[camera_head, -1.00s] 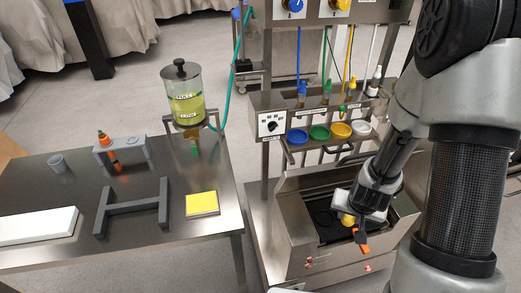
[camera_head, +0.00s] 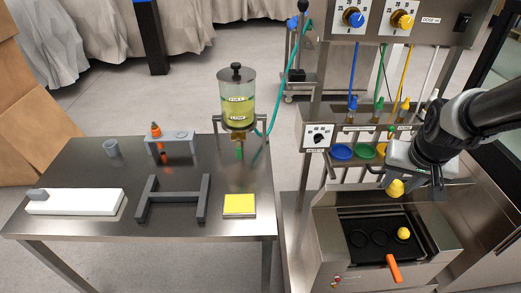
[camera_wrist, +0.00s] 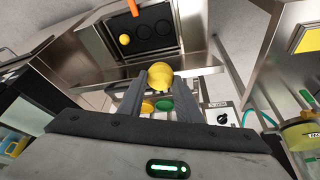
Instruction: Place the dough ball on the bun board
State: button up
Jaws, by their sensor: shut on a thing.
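My gripper (camera_head: 396,183) is shut on a yellow dough ball (camera_head: 396,188), held in the air above the back side of the steel machine. In the wrist view, the held ball (camera_wrist: 161,77) sits at the fingertips, partly behind them. The black bun board (camera_head: 368,252) lies in the machine's recess, with round spots and an orange handle (camera_head: 394,268). A second yellow ball (camera_head: 403,233) sits on its right spot; the other two visible spots look empty. The board (camera_wrist: 160,14) also shows in the wrist view, apart from the held ball.
Behind the board is a rack with coloured cups (camera_head: 341,152) and hanging hoses, near my gripper. The steel table (camera_head: 110,225) at left bears a grey H-shaped frame (camera_head: 172,199), a white block (camera_head: 75,202), a yellow pad (camera_head: 239,204) and a liquid dispenser (camera_head: 236,100).

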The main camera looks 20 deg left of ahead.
aim_at(70, 198)
jog(key=k+j+u, duration=0.2)
jog(key=k, duration=0.4)
jog(key=u, duration=1.4)
jog(key=i+j+u, duration=0.3)
jog(key=i+j, duration=1.15)
